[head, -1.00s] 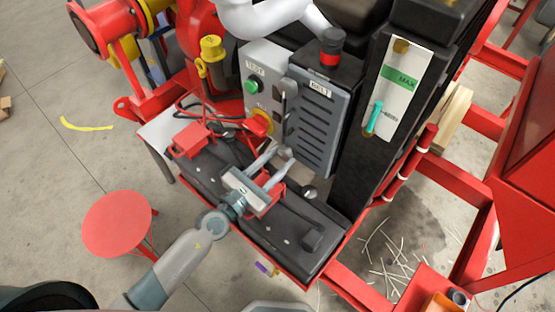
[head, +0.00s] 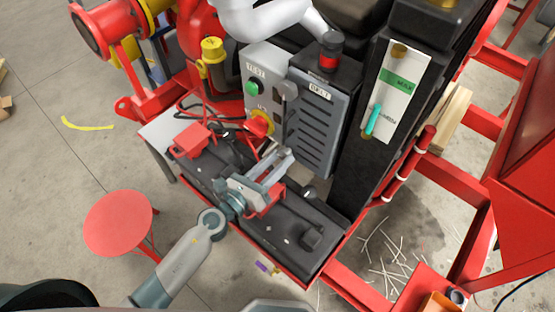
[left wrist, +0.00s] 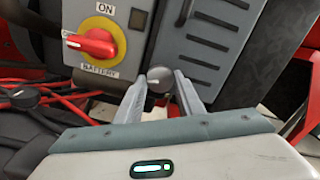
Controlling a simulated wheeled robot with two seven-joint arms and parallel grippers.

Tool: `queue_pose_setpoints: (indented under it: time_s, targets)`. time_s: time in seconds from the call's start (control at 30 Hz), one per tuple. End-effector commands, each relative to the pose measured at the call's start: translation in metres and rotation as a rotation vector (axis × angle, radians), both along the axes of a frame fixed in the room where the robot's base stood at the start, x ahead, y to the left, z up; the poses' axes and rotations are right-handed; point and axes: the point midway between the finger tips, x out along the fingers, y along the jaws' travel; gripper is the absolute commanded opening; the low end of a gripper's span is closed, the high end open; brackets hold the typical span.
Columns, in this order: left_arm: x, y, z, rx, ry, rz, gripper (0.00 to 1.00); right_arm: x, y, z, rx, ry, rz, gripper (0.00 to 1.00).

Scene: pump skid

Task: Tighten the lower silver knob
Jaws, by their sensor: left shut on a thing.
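The lower silver knob (left wrist: 158,78) is a small grey round knob at the lower left edge of the slatted belt guard (left wrist: 214,45). In the left wrist view it sits between the fingertips of my left gripper (left wrist: 160,84), which is shut on it. In the head view my left gripper (head: 282,158) reaches up to the bottom of the guard, and its fingers hide the knob. A grey upper knob (head: 288,90) shows higher on the guard's left edge. My right gripper is not in view.
A red battery switch (left wrist: 90,42) on a yellow plate sits just left of the knob. A green button (head: 254,87) is above it. A black battery (head: 300,232) with red and black cables lies below my gripper. A red stool (head: 118,223) stands at left.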

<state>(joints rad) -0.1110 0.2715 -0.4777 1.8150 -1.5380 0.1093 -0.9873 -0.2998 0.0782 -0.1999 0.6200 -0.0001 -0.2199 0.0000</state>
Motion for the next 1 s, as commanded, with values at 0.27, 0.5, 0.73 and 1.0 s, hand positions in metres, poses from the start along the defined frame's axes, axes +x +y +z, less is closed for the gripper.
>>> queue_pose_setpoints:
  time_s: [0.27,0.5,0.73,1.0]
  targets:
    - [-0.0003,0.0001,-0.0007,-0.016,0.013,0.0,0.12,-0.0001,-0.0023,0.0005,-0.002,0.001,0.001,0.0]
    - [-0.0003,0.0002,-0.0008,-0.015,0.013,0.0,0.47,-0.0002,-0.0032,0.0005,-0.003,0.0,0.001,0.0]
    - [-0.0002,0.0001,-0.0004,-0.015,0.012,0.0,0.53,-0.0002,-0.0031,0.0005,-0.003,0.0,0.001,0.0]
    - [-0.0008,0.0007,-0.0005,-0.015,0.011,0.0,0.53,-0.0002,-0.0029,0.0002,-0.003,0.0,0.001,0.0]
